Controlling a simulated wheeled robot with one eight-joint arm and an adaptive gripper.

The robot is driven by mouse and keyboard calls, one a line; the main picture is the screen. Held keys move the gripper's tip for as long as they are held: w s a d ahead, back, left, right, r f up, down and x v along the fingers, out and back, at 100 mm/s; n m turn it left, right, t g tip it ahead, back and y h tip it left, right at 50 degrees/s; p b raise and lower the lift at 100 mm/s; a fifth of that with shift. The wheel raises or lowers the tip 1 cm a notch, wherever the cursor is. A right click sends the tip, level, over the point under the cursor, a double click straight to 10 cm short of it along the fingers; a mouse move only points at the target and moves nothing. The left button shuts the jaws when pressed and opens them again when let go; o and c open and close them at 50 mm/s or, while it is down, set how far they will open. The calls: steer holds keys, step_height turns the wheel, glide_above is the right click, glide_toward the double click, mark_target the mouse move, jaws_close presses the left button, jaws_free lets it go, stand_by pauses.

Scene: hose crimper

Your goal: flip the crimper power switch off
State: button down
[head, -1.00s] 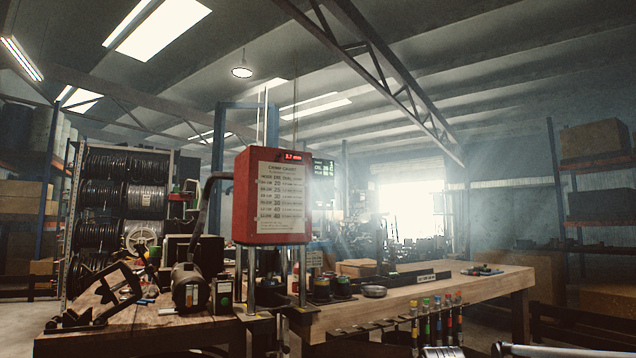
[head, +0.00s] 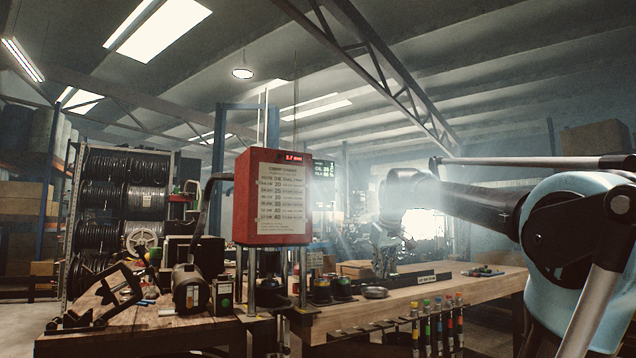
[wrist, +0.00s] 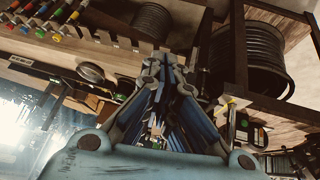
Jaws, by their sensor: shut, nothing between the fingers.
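The crimper (head: 272,240) is a red head with a white crimp chart and a lit red display, standing on metal posts at the bench corner. A small dark box with a green front (head: 223,294) stands left of it beside a motor. It may carry the power switch, but the lever and its position are too small to tell. A similar box (wrist: 247,129) shows in the wrist view, right of the fingers. My gripper (head: 384,262) hangs over the right bench, right of the crimper and apart from it. In the wrist view my gripper (wrist: 166,68) is shut and empty.
The motor (head: 188,288) and a black angled frame (head: 97,300) stand on the left bench. Dies (head: 342,287) and a metal bowl (head: 374,291) sit right of the crimper. Colour-capped tools (head: 437,318) hang along the front edge. Hose reels (head: 125,195) stand behind.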

steer(key=w+a+r+n+t+y, duration=0.1)
steer(key=w+a+r, duration=0.25)
steer(key=r, duration=0.35)
steer(key=w+a+r+n+t, duration=0.15)
steer(key=w+r, duration=0.25)
steer(key=r, duration=0.4)
steer(key=w+a+r+n+y, duration=0.1)
steer(key=w+a+r, duration=0.3)
steer(key=r, duration=0.3)
steer(key=n+t+y, duration=0.1)
steer(key=n+t, duration=0.1)
steer(key=n, duration=0.1)
glide_toward(319, 188)
steer(key=r, duration=0.1)
steer(key=s+r, duration=0.2)
steer(key=r, duration=0.1)
steer(key=shift+a+r, duration=0.1)
steer(key=shift+r, duration=0.05)
steer(key=x, duration=1)
steer(key=shift+a, duration=0.15)
